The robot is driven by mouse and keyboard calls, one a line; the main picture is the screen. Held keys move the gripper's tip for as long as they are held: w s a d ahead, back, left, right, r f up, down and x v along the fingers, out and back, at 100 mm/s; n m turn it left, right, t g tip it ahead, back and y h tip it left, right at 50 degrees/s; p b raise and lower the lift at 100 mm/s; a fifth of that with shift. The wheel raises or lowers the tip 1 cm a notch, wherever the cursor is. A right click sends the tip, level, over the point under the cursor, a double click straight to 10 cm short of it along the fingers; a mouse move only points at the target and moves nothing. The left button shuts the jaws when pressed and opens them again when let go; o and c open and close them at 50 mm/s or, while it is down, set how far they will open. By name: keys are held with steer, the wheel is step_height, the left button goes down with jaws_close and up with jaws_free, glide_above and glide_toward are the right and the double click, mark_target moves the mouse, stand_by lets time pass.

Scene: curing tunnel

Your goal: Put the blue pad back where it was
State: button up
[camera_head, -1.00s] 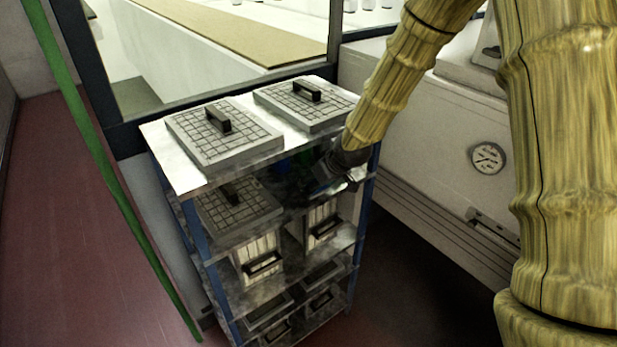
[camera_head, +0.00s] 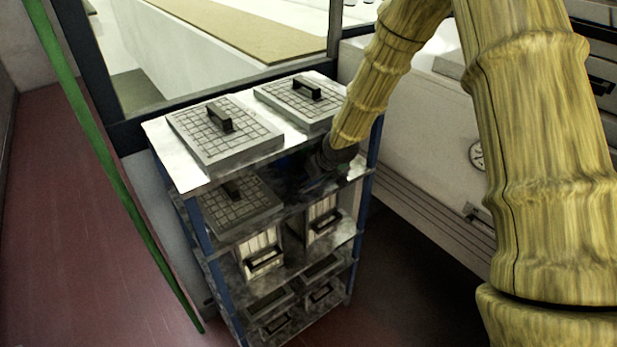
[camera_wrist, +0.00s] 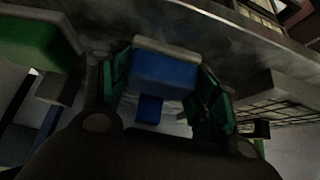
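The blue pad (camera_wrist: 165,72) is a blue block with a grey edge, in the middle of the wrist view. My gripper (camera_wrist: 163,80) has its dark teal fingers on both sides of it; they appear to press on its sides. A smaller blue patch (camera_wrist: 150,110) shows nearer the palm; I cannot tell if it is part of the pad. In the head view my gripper (camera_head: 312,178) reaches into the right side of the rack's upper compartment, below the top shelf. The pad is mostly hidden there by shadow and my arm.
The rack (camera_head: 182,168) holds grey gridded slabs with black handles on top (camera_head: 225,135) and one inside (camera_head: 238,207), left of my gripper. Handled boxes fill lower shelves. A green block (camera_wrist: 35,42) shows in the wrist view. A wall with a gauge (camera_head: 477,154) stands right.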

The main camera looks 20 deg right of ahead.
steer(key=o, duration=0.4)
steer(key=shift+o, duration=0.2)
steer(key=shift+s+d+r, duration=0.15)
steer(key=shift+r, duration=0.3)
steer(key=shift+s+d+r+b, duration=0.3)
steer(key=shift+s+r+b, duration=0.45)
steer(key=shift+s, duration=0.2)
steer(key=s+d+b, duration=0.4)
steer(key=s, duration=0.7)
steer(key=s+a+f+m+g, duration=0.1)
steer(key=s+a+f+g, duration=0.1)
steer(key=s+f, duration=0.7)
steer(key=s+a+f+m+g, duration=0.15)
steer(key=s+f, duration=0.25)
steer(key=f, duration=0.8)
steer(key=s+f+m+g+h, duration=0.1)
steer(key=s+f, duration=0.6)
steer(key=s, duration=0.4)
steer(key=s+a+f+m+g+h, duration=0.1)
steer(key=s+f+g, duration=0.1)
steer(key=s+f, duration=0.5)
steer(key=s, duration=0.4)
steer(key=shift+a, duration=0.2)
